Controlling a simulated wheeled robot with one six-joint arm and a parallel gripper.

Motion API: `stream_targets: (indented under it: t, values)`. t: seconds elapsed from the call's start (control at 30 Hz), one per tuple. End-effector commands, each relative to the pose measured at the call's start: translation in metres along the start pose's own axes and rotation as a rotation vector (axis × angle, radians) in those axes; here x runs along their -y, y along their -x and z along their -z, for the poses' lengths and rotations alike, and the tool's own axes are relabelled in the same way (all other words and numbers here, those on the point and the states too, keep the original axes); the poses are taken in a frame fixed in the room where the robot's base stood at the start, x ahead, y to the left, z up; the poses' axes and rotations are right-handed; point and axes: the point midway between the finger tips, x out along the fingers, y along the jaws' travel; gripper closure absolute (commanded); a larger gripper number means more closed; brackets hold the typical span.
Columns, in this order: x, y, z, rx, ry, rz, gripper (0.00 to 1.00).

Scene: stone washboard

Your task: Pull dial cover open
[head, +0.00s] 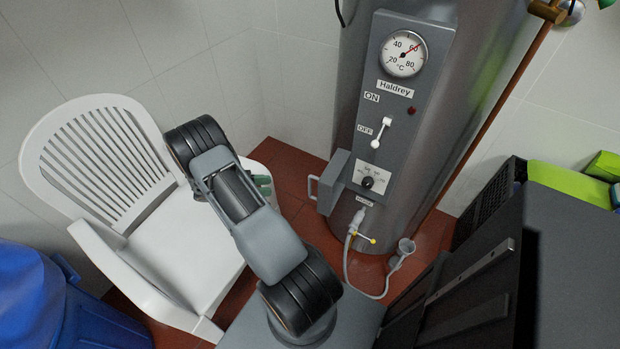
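The dial cover (334,183) is a grey box-shaped flap with a handle (312,188) on its left side. It stands swung out to the left from the lower part of the boiler's control panel (392,140). The black dial (367,182) on its white plate shows uncovered to the right of it. What seems to be the end of my gripper (262,186), greenish, shows just behind my arm. It is left of the handle with a gap between them. Most of it is hidden by my arm, so its opening cannot be made out.
The tall grey boiler (480,60) carries a gauge (404,54) and a white lever (381,132). A hose (347,262) hangs below the panel. A white plastic chair (170,240) stands left, beside a blue bin (95,325). Dark crates (490,205) stand right.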

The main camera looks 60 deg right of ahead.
Motion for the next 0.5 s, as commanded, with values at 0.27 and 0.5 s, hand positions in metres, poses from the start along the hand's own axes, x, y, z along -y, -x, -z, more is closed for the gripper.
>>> stream_targets:
  t: [0.27,0.5]
  values:
    - [-0.005,-0.022,0.008,0.069,0.034,-0.012,0.64]
    - [-0.005,-0.067,0.004,0.067,0.035,-0.009,0.64]
